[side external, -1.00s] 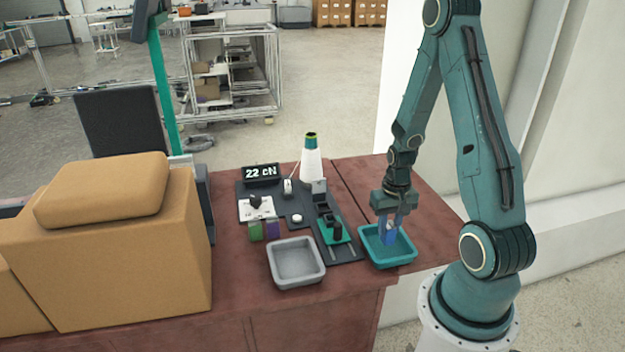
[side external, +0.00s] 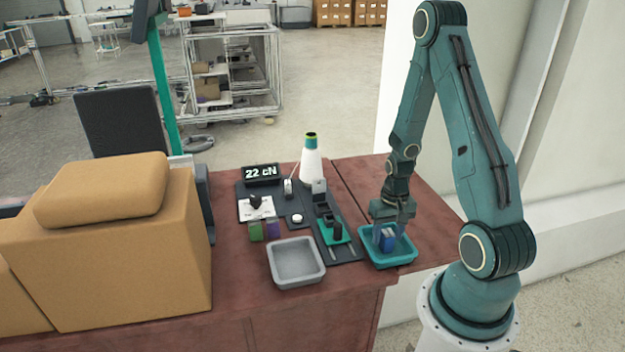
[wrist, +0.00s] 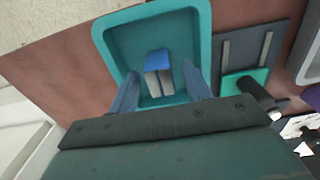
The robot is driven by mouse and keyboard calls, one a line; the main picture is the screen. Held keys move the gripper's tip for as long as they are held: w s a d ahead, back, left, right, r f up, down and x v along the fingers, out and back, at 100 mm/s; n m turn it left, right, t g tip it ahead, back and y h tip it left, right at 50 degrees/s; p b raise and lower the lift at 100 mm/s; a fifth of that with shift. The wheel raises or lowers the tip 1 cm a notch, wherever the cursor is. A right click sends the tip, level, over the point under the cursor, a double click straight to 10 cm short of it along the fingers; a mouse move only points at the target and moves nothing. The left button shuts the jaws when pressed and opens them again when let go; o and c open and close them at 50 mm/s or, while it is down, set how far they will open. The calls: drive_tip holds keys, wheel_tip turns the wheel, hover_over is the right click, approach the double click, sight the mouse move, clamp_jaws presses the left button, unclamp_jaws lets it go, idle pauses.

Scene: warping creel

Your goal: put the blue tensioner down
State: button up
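The blue tensioner (side external: 388,243) is a small block with a blue top and grey lower part. It sits inside the teal tray (side external: 408,255), and in the wrist view it shows near the tray's middle (wrist: 158,68). My gripper (side external: 387,235) is lowered over the tray with its fingers around the tensioner. In the wrist view the two fingers of my gripper (wrist: 160,82) stand apart, with a visible gap on each side of the tensioner. The underside of the tensioner is hidden.
An empty grey tray (side external: 297,284) stands left of the teal one. Between and behind them is a dark fixture board (side external: 345,253) with a green slide. A green block (side external: 255,231) and a purple block (side external: 272,228) stand by it. A white cone (side external: 311,165) and display (side external: 262,173) are farther back.

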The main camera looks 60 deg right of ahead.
sight(388, 233)
drive_tip(key=shift+r, duration=0.1)
wheel_tip(388, 233, up, 12)
idle(1.3)
drive_tip(key=shift+r, duration=0.1)
idle(0.4)
drive_tip(key=w+a+r+n+t+h, duration=0.1)
drive_tip(key=w+a+r+n+t, duration=0.2)
drive_tip(key=a+r, duration=0.75)
drive_tip(key=s+a+r+n+t+y, duration=0.1)
drive_tip(key=s+a+r+n+t, duration=0.1)
drive_tip(key=s+a+r+n, duration=0.4)
drive_tip(key=shift+s+a+r+t, duration=0.35)
drive_tip(key=shift+a+r, duration=1.2)
drive_tip(key=shift+a, duration=1)
